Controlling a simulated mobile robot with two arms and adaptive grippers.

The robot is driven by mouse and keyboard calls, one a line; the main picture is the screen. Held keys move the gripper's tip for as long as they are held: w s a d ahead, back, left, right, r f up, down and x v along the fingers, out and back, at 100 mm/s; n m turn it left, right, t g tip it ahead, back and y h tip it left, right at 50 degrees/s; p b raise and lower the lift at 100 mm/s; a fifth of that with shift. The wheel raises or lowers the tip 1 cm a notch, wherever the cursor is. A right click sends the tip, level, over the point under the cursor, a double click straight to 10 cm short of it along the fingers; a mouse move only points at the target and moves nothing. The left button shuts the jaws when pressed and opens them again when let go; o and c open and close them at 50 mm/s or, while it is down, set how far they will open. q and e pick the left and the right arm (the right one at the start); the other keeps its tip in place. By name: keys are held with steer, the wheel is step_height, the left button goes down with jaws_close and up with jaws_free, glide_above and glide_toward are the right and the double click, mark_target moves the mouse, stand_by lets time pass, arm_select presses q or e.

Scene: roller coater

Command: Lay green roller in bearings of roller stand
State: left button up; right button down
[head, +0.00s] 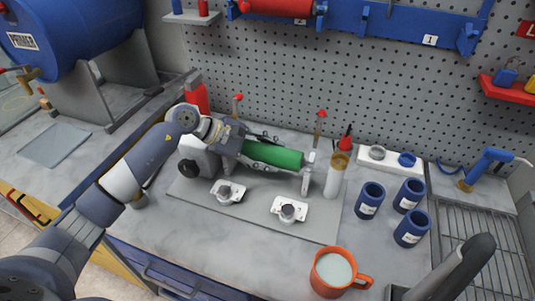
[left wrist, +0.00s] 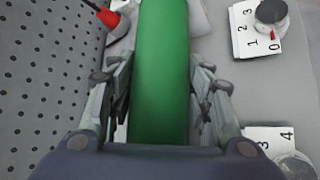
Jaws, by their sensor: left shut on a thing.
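The green roller (head: 275,156) is held by my left gripper (head: 255,148) above the roller stand, lying roughly level from left to right. In the left wrist view the green roller (left wrist: 160,75) runs between the two fingers of the gripper (left wrist: 160,88). The roller stand has a grey base plate (head: 255,219), a grey housing (head: 196,157) at the left and a pale upright (head: 307,176) at the right. The roller's right end is close to that upright. I cannot tell whether the roller touches the bearings, as the gripper hides its left end.
Two dial units (head: 228,192) (head: 290,209) sit at the plate's front. An orange mug (head: 333,272), several blue cups (head: 369,201) and a bottle (head: 336,176) stand to the right. A pegboard (head: 330,85) rises behind. A dark part (head: 455,275), perhaps mine, shows bottom right.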

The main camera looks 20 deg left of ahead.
arm_select(q)
steer(key=o, duration=1.1)
steer(key=shift+f, duration=0.15)
